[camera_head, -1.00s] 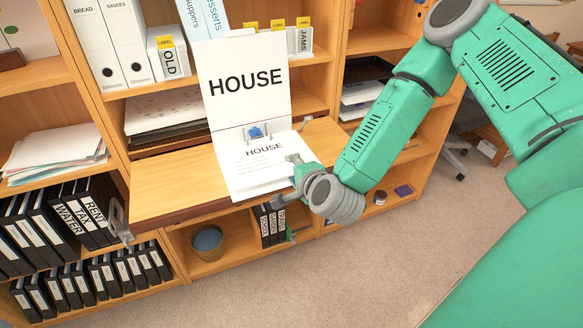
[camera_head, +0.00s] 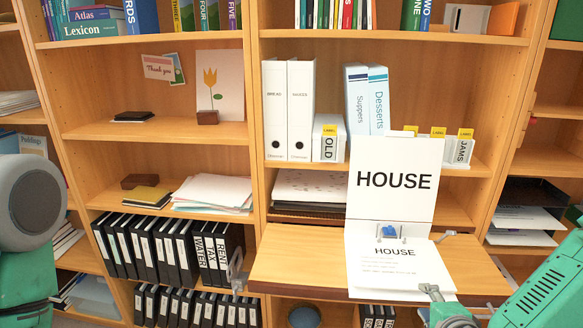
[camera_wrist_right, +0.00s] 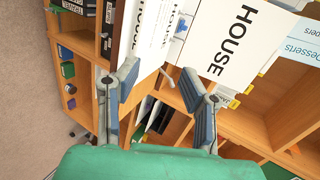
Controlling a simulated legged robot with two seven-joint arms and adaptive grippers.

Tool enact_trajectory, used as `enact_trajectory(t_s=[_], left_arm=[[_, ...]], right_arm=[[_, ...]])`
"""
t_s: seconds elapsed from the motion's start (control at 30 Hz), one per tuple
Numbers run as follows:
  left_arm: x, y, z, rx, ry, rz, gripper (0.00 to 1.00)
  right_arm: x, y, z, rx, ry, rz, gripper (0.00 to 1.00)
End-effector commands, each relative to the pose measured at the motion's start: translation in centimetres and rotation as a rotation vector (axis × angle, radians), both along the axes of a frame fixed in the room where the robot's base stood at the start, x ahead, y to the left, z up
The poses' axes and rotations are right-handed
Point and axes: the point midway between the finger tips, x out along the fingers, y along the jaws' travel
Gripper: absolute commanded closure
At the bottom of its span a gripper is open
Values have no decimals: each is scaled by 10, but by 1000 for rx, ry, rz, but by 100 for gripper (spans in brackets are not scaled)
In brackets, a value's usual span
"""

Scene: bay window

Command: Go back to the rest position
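An open white HOUSE binder (camera_head: 390,180) rests on a wooden pull-out shelf (camera_head: 310,262), its cover standing up and its printed page (camera_head: 395,265) lying flat. A blue piece (camera_head: 389,231) sits at its metal clip. My right gripper (camera_head: 432,291) is at the page's front right corner, mostly cut off by the bottom edge. In the right wrist view, my right gripper (camera_wrist_right: 160,82) has its two fingers apart, with the white page behind them; I cannot tell whether they touch it. My left arm shows at the left edge, but its gripper is out of view.
Upright white binders (camera_head: 301,108) and labelled boxes (camera_head: 329,138) stand on the shelf behind. Black binders (camera_head: 165,245) fill the lower left shelves. A paper stack (camera_head: 213,192) lies above them.

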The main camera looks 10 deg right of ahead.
Motion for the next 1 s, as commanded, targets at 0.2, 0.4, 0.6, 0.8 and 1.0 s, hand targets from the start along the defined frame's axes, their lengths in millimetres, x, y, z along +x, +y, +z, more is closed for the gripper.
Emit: enact_trajectory(t_s=[0.2,0.4,0.6,0.8,1.0], left_arm=[[0,0,-51,0,1,0,67],[-1,0,-101,0,1,0,67],[-1,0,-135,0,1,0,67],[-1,0,-142,0,0,0,67],[0,0,-140,0,0,0,67]], right_arm=[[-57,59,-119,-249,292,422,64],[-155,81,-232,-554,618,959,64],[-233,60,-290,-771,853,1390,64],[-257,48,-300,-836,932,1538,64],[-258,47,-298,-835,933,1540,64]])
